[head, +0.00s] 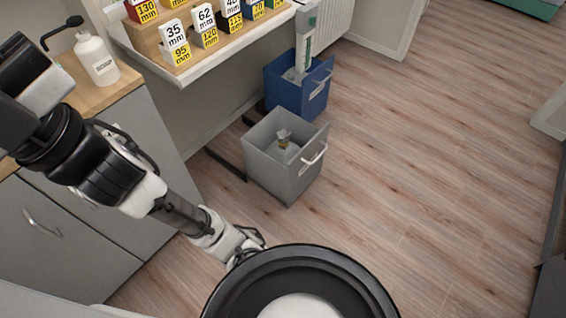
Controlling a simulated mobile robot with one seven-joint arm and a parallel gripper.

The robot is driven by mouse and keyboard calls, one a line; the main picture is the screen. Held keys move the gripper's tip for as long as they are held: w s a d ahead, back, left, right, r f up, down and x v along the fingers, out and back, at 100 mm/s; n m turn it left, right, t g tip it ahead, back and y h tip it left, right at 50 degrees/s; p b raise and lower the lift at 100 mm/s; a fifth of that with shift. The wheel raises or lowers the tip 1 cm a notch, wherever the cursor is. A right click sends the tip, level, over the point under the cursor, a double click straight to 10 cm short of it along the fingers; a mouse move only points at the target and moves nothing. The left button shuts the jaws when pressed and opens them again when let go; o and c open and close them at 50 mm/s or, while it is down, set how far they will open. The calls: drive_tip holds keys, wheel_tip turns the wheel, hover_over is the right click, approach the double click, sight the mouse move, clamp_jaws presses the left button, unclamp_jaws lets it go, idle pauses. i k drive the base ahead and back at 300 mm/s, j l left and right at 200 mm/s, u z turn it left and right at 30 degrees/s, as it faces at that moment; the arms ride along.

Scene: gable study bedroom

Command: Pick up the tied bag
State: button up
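A grey open-topped bin (268,178) with a white handle stands on the floor in the middle of the head view. Inside it is a small grey object with a gathered top and a yellowish patch (283,142), which looks like the tied bag. The bin walls hide its lower part. My gripper (252,248) is at the end of my arm, low in the view, nearer to me than the grey bin and apart from it. My arm and body partly cover it, and its fingers are too small to read.
A blue bin (318,92) behind the grey one holds a tall pale object with a green label (306,42). A shelf of numbered boxes (188,72) overhangs at upper left. A counter with a soap bottle (97,60) is left. The wooden floor (430,150) to the right is clear.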

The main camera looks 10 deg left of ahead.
sight(282, 150)
drive_tip(key=i+z, duration=0.1)
drive_tip(key=i, duration=0.45)
drive_tip(key=i+j+z, duration=0.15)
drive_tip(key=i, duration=0.45)
drive_tip(key=i+j+z, duration=0.1)
drive_tip(key=i, duration=0.45)
